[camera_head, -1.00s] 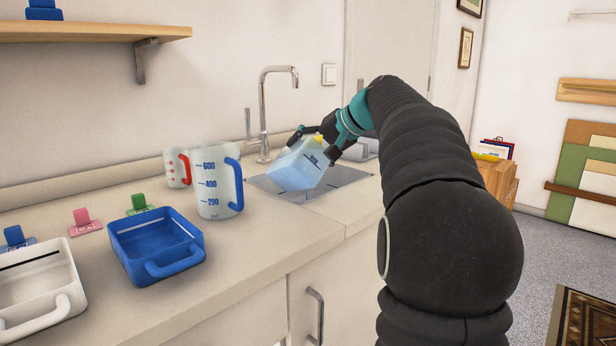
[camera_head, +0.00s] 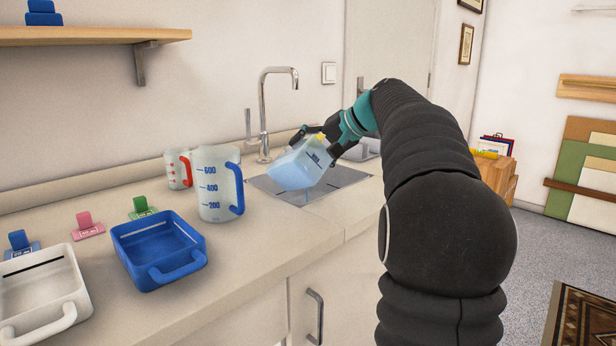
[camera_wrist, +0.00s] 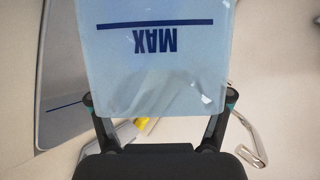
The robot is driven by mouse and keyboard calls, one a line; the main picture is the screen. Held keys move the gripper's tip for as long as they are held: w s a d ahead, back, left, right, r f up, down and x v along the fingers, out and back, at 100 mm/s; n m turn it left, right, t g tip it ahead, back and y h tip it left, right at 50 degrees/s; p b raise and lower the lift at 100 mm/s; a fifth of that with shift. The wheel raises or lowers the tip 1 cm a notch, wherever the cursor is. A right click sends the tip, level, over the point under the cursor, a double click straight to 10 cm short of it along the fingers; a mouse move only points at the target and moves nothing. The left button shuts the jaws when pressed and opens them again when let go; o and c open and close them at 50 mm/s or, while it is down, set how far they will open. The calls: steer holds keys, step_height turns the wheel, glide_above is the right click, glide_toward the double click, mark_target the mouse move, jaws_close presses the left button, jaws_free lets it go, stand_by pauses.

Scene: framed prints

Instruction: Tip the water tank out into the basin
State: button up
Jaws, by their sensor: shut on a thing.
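The water tank (camera_head: 296,168) is a clear, pale-blue container with a dark line and a MAX mark. It is tilted above the sink basin (camera_head: 340,186) in the counter. My gripper (camera_head: 323,143) is shut on the tank from its upper right. In the wrist view the tank (camera_wrist: 150,75) fills the middle, between the two fingers of my gripper (camera_wrist: 160,108), with its MAX lettering upside down. Blue-tinted liquid seems to show in the tank's lower part in the head view. Whether any is flowing out cannot be told.
A chrome faucet (camera_head: 263,115) stands behind the basin. A measuring jug with a blue handle (camera_head: 214,185), a smaller red-marked jug (camera_head: 178,168), a blue tray (camera_head: 150,250) and a white tray (camera_head: 35,290) stand on the counter to the left.

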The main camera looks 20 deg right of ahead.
steer(key=shift+w+d+r+p, duration=0.1)
steer(key=shift+d+r+p, duration=0.15)
steer(key=shift+p, duration=0.3)
steer(key=shift+f, duration=0.1)
steer(key=shift+w+d+r+m+g+y, duration=0.2)
steer(key=shift+d+m+g+y, duration=0.1)
steer(key=shift+m+y, duration=0.35)
stand_by(0.5)
steer(key=shift+w+d+r+m+y, duration=0.1)
steer(key=shift+w+d+m+y, duration=0.15)
steer(key=shift+d+y, duration=0.2)
steer(key=shift+w+d+r+m+y, duration=0.1)
steer(key=shift+w+d+m+y, duration=0.15)
steer(key=shift+d, duration=0.2)
stand_by(0.5)
steer(key=shift+w+d+m+g+y, duration=0.25)
steer(key=shift+d+m+g+y, duration=0.15)
steer(key=shift+d+y, duration=0.15)
stand_by(0.9)
steer(key=shift+a, duration=0.1)
stand_by(0.6)
